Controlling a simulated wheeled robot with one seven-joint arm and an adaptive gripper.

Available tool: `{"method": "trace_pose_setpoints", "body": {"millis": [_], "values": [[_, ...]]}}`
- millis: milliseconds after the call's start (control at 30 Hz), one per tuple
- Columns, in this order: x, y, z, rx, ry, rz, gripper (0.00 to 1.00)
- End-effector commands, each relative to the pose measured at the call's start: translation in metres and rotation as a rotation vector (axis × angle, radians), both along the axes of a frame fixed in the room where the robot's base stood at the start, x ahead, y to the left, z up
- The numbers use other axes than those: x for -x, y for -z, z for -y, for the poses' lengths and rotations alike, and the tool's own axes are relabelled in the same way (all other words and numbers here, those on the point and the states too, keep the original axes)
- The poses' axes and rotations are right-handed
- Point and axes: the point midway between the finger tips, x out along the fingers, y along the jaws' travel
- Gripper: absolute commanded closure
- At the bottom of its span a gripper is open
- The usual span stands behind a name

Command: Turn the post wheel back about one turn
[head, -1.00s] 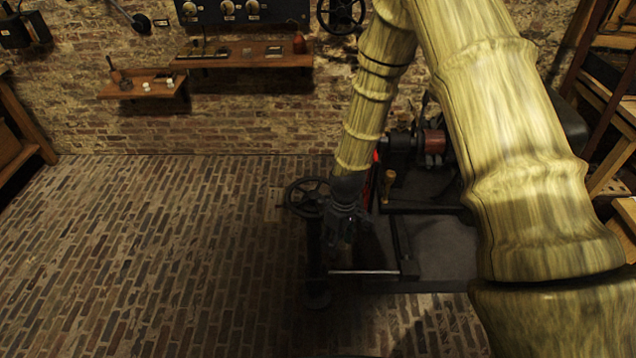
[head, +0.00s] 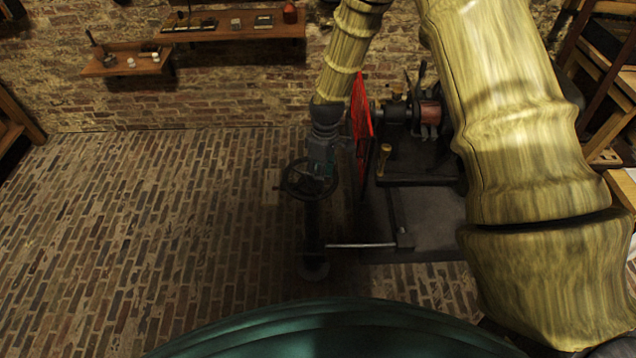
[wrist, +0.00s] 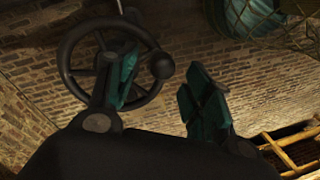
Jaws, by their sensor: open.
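The post wheel (head: 286,184) is a dark spoked handwheel on a dark post (head: 312,228), left of the machine bench. My gripper (head: 320,172) is over the right part of the wheel in the head view and hides some of it. In the wrist view the wheel rim (wrist: 64,64) is at upper left, partly behind the left finger. Its round dark knob (wrist: 160,66) shows between the two open fingers (wrist: 162,80). The fingers have teal pads and hold nothing. I cannot tell whether either finger touches the wheel or knob.
A red panel (head: 361,125) stands close to the right of my gripper, beside a machine on a dark bench (head: 430,225). A thin metal rod (head: 360,245) joins post and bench. Brick floor (head: 150,230) left of the post is clear. Wall shelves (head: 230,30) are at the back.

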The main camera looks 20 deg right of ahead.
Motion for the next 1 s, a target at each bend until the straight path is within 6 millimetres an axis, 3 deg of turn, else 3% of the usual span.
{"method": "trace_pose_setpoints", "body": {"millis": [400, 867, 1000], "values": [[0.005, 0.04, -0.007, 0.0, -0.003, 0.0, 0.49], [0.005, 0.047, -0.008, 0.0, -0.003, 0.0, 0.49], [0.005, 0.047, -0.008, 0.0, -0.003, 0.0, 0.75]]}}
